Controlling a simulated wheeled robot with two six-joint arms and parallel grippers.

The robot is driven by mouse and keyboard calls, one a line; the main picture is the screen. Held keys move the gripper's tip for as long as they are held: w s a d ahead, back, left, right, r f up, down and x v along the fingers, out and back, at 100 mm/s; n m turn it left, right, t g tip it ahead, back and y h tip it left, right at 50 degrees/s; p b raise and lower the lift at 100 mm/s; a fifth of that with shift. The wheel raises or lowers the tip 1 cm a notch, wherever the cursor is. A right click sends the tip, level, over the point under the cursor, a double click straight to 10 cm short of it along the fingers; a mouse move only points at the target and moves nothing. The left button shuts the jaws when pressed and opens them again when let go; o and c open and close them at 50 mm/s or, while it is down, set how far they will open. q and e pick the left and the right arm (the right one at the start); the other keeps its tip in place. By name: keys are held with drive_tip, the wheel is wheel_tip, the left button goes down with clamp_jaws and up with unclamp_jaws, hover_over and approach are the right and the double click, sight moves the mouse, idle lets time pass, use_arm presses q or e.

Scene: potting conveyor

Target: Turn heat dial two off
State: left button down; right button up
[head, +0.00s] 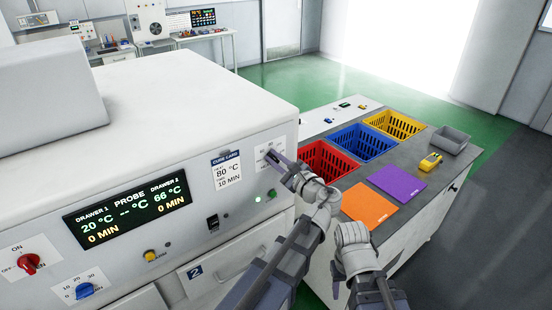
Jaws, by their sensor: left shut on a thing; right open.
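The white oven has a front control panel with a dark display (128,207). It reads drawer 1 at 20 °C and drawer 2 at 66 °C, each with 0 min. A dial plate (262,152) is at the panel's right end. My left gripper (274,160) reaches onto this plate and is shut on a dial there. The gripper hides the dial, so its setting cannot be read. A green light (258,199) glows below. My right gripper (336,280) hangs low in front of the bench, open, its fingers partly hidden by my wrist.
A red dial (30,263) and a blue dial (84,290) are at the panel's left. A cure card (227,170) and a black switch (213,222) are nearer the gripper. The bench at right holds red (325,160), blue (362,142) and yellow (395,125) baskets.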

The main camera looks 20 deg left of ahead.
use_arm(q)
drive_tip(key=n, duration=0.3)
drive_tip(key=f+n+b, duration=0.1)
drive_tip(key=n, duration=0.6)
drive_tip(key=shift+s+a+f+n, duration=0.25)
drive_tip(key=shift+s+f+n, duration=0.1)
drive_tip(key=shift+n, duration=0.05)
drive_tip(key=shift+b, duration=0.3)
drive_tip(key=c, duration=0.8)
unclamp_jaws()
drive_tip(key=shift+c, duration=0.2)
drive_tip(key=shift+s, duration=0.1)
